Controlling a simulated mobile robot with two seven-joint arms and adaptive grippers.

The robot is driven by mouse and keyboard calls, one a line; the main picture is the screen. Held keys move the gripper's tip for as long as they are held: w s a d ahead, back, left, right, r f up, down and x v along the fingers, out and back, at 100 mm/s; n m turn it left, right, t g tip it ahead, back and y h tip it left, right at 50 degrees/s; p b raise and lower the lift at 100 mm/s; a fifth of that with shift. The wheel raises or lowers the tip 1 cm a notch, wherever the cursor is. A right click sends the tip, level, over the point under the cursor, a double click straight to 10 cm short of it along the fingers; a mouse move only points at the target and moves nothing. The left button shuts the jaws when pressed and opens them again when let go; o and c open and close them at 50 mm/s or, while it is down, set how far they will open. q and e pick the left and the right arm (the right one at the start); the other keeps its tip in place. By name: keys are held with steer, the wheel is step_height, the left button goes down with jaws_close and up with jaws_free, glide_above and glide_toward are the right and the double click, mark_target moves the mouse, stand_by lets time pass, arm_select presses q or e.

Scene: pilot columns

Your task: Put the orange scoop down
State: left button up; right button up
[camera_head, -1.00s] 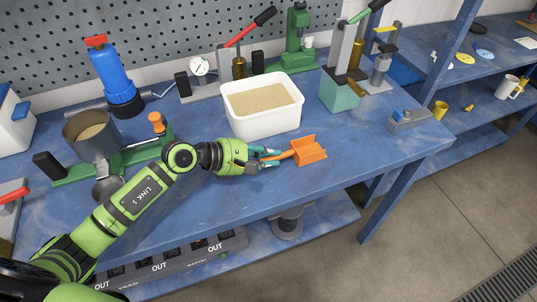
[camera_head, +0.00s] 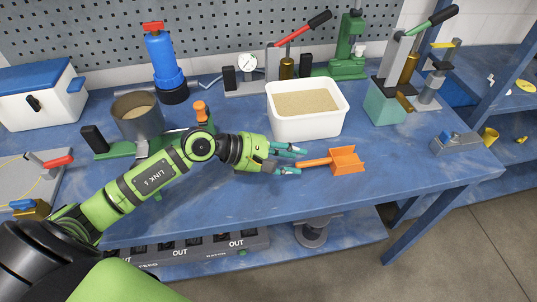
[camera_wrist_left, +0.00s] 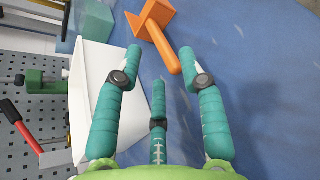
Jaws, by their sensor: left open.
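The orange scoop (camera_head: 347,160) lies on the blue bench top, its handle pointing left toward my left gripper. My left gripper (camera_head: 301,161) is open and empty, its teal fingers just left of the handle end. In the left wrist view the scoop (camera_wrist_left: 156,22) shows at the top, with its handle end beyond the spread fingers (camera_wrist_left: 160,75) and apart from them. My right gripper is not in view.
A white tub (camera_head: 308,132) of tan grains stands just behind the left gripper. A grey pot (camera_head: 139,122) stands at the left, and a green press block (camera_head: 384,106) at the back right.

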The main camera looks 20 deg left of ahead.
arm_select(q)
steer(key=b+v, duration=0.1)
steer(key=v, duration=0.5)
steer(key=shift+s+a+b, duration=0.25)
steer(key=shift+a+b, duration=0.05)
steer(key=shift+s+a+r, duration=0.3)
steer(key=shift+a+r, duration=0.1)
steer(key=shift+r, duration=0.05)
